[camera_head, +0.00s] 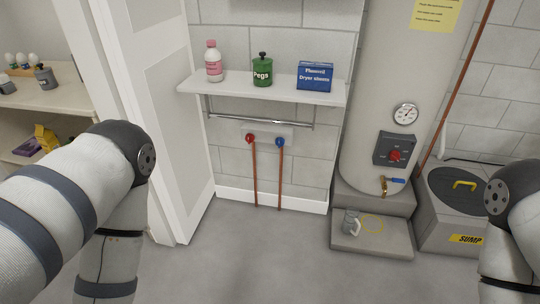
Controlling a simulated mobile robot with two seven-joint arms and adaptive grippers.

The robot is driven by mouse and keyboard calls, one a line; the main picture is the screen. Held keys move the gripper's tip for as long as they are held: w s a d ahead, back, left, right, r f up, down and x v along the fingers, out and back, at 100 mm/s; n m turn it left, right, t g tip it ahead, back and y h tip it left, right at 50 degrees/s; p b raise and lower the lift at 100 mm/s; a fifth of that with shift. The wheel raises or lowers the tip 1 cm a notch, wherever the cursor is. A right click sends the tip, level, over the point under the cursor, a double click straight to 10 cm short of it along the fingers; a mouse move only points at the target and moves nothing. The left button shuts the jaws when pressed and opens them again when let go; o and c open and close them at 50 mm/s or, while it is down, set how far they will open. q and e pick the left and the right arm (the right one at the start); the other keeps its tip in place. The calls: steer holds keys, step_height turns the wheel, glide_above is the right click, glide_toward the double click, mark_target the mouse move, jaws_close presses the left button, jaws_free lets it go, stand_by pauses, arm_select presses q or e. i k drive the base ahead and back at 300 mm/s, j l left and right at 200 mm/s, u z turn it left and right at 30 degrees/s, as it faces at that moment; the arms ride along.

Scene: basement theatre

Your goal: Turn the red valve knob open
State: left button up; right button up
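A small red valve knob (249,138) sits at the top of a thin copper-red pipe on the wall, below the shelf and its metal rail. A blue valve knob (280,142) is beside it on the right, on a second pipe. Both are on a pale wall box (265,130). How far the red knob is turned is too small to tell. My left arm fills the left side and my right arm enters at the right edge. Neither gripper shows, and neither arm touches the knobs.
A white wall shelf (190,87) above the knobs holds a pink bottle (213,65), a green tin (262,72) and a blue box (314,77).

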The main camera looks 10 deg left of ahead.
mark_target(249, 137)
steer(key=i+j, duration=0.15)
steer(key=i, duration=0.25)
steer(key=i+j, duration=0.1)
steer(key=i, duration=0.3)
steer(key=i+j, duration=0.15)
steer(key=i, duration=0.25)
